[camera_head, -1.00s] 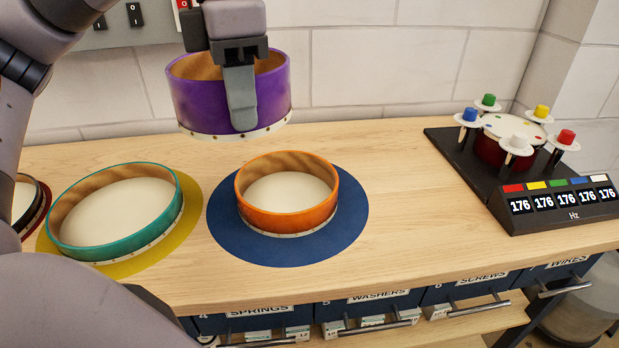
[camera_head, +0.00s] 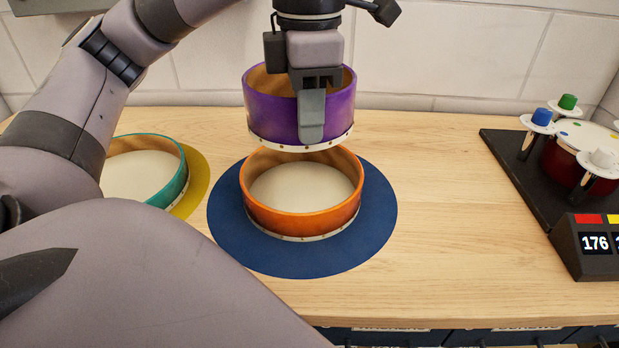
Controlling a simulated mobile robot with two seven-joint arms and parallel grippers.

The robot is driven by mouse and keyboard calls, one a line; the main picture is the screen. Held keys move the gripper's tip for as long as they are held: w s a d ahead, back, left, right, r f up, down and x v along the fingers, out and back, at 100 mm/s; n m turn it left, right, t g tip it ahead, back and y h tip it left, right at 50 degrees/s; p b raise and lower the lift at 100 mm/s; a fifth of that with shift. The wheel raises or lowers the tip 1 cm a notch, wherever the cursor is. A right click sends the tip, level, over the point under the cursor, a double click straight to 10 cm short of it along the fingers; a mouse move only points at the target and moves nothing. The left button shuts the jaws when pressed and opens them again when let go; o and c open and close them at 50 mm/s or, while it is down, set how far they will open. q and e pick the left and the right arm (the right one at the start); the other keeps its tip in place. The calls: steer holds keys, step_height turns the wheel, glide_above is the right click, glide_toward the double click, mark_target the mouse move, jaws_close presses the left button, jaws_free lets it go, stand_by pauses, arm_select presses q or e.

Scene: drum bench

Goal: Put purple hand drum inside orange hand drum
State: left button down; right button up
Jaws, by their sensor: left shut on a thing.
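The purple hand drum (camera_head: 270,112) is held upright in the air in my left gripper (camera_head: 311,115), which is shut on its near wall. The orange hand drum (camera_head: 303,222) lies on a round blue mat (camera_head: 235,240) on the bench, its open side up and its pale skin showing inside. It looks empty. The purple drum hangs above and toward the far rim of the orange drum, and its lower edge overlaps that rim in the picture. The exact gap between them is hard to tell. My right gripper is not in view.
A teal hand drum (camera_head: 178,186) on a yellow mat (camera_head: 198,172) stands at the left, partly hidden by my arm. A dark stand with coloured knobs (camera_head: 535,185) and a number display (camera_head: 590,242) is at the right. The bench between is clear.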

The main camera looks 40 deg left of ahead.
mark_target(309, 148)
arm_select(q)
step_height(309, 148, down, 7)
steer(key=b, duration=0.2)
steer(key=shift+f+b, duration=0.2)
steer(key=shift+b, duration=0.15)
steer(key=shift+f+b, duration=0.3)
steer(key=shift+f, duration=1.35)
steer(key=shift+f+b, duration=0.65)
steer(key=shift+r, duration=0.1)
steer(key=c, duration=1.2)
jaws_free()
